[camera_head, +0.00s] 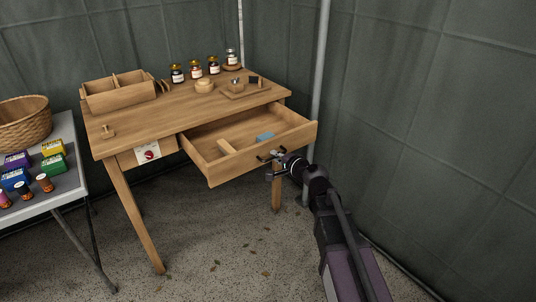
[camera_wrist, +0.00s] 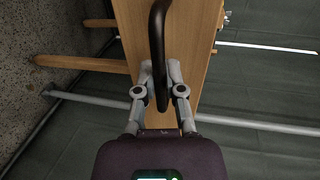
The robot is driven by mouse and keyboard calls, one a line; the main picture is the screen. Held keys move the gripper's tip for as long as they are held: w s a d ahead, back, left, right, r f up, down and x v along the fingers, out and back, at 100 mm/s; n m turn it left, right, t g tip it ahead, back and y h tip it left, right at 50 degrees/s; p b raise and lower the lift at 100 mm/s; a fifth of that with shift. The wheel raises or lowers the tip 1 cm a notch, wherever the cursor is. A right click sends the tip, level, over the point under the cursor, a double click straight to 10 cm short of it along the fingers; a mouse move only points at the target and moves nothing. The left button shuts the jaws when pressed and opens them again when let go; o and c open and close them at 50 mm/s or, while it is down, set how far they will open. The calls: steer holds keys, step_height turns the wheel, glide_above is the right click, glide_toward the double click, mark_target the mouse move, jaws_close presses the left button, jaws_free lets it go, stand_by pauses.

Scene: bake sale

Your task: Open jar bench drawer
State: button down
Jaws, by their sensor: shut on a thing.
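The wooden jar bench (camera_head: 180,108) stands in the middle of the head view. Its drawer (camera_head: 235,172) is pulled out towards me, with its inside showing. A blue item (camera_head: 265,137) and a wooden divider (camera_head: 226,147) are in the drawer. My gripper (camera_head: 279,165) is at the drawer front and is shut on the dark handle. In the wrist view, the dark curved handle (camera_wrist: 157,50) lies between the fingers of my gripper (camera_wrist: 160,75), in front of the wooden drawer front (camera_wrist: 190,40).
Several jars (camera_head: 195,70), a wooden organiser (camera_head: 118,90) and a small tray (camera_head: 245,90) are on the bench top. A side table (camera_head: 60,205) at the left carries a wicker basket (camera_head: 22,122) and coloured boxes. A grey tent wall (camera_head: 430,130) and pole (camera_head: 320,80) are at the right.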

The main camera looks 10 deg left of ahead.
steer(key=c, duration=0.7)
jaws_free()
